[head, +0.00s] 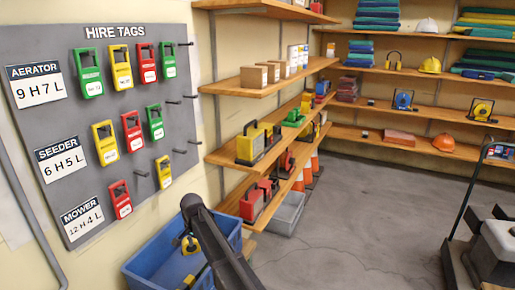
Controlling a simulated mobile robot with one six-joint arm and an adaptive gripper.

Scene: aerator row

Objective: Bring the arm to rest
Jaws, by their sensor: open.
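A dark arm link of mine (216,242) rises from the bottom edge and ends in a rounded joint in front of a blue crate (143,272). My gripper does not show. The grey hire tag board (75,135) hangs on the left wall. Its rows are labelled AERATOR (36,83), SEEDER (61,162) and MOWER (82,217). Green, yellow and red tags hang on pegs: the top row has a green tag (88,72) at its left, the middle row a yellow tag (105,142), the bottom row a red tag (120,199). Several pegs are bare.
Yellow items (190,243) lie in the blue crate, partly hidden by my arm. Wall shelves (235,88) with boxes and tools stand beyond. A grey bin (287,213) and orange cones (299,180) are below them. A wheeled machine (492,250) stands at right. The middle floor is clear.

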